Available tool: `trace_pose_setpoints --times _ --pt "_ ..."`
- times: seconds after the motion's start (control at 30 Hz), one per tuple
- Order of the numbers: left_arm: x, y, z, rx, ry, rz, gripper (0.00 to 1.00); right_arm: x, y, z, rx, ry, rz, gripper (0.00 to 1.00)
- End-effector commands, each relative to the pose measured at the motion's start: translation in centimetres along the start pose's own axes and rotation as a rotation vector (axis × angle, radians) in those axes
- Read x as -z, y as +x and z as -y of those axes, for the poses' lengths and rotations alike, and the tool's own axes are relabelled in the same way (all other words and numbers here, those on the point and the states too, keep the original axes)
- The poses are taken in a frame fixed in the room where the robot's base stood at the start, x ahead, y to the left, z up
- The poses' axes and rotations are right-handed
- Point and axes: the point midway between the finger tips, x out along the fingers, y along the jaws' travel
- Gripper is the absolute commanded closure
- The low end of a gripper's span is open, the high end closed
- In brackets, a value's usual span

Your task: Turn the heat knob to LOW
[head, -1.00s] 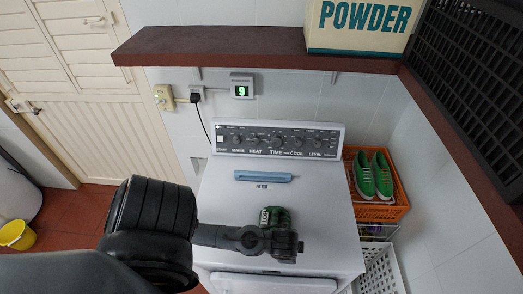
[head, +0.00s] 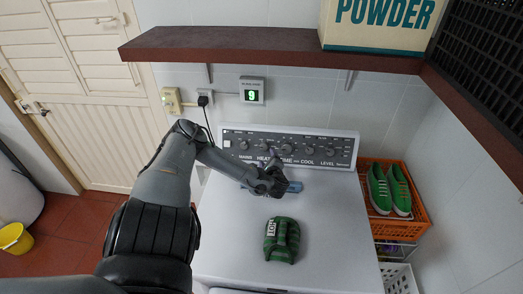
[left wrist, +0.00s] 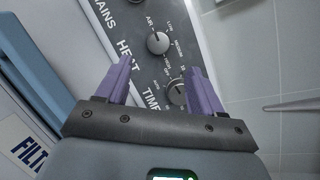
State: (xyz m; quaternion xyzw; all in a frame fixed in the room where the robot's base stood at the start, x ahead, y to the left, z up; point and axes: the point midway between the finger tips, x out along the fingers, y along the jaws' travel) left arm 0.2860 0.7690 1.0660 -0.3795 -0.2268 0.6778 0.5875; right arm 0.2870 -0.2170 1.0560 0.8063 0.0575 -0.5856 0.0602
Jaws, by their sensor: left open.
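The heat knob (head: 264,147) is a small dark dial on the dark control panel (head: 346,152) at the back of the white machine. In the left wrist view the heat knob (left wrist: 158,43) is grey, with printed settings around it including AIR and LOW. I cannot tell for sure which setting it points at. My left gripper (head: 275,180) is in front of the panel, over the machine top. In the left wrist view its purple fingers (left wrist: 159,66) are open, with the heat knob ahead between them, apparently untouched. My right gripper is not in view.
Another knob (left wrist: 176,92) sits close to the right finger. A blue filter handle (head: 295,187) lies beside my gripper. A green object (head: 282,240) sits on the machine top. A brown shelf (head: 270,45) overhangs the panel. An orange basket (head: 412,228) holds green shoes.

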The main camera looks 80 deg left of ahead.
Motion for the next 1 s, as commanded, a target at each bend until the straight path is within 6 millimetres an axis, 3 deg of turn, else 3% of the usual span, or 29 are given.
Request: trace_pose_setpoints --times 0.6,1.0 --pt "0.1 8.7 -0.2 -0.002 -0.003 0.000 0.33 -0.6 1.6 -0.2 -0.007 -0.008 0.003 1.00" --pt "0.1 9.8 -0.1 -0.003 -0.001 -0.003 0.33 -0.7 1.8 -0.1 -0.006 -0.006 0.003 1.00"
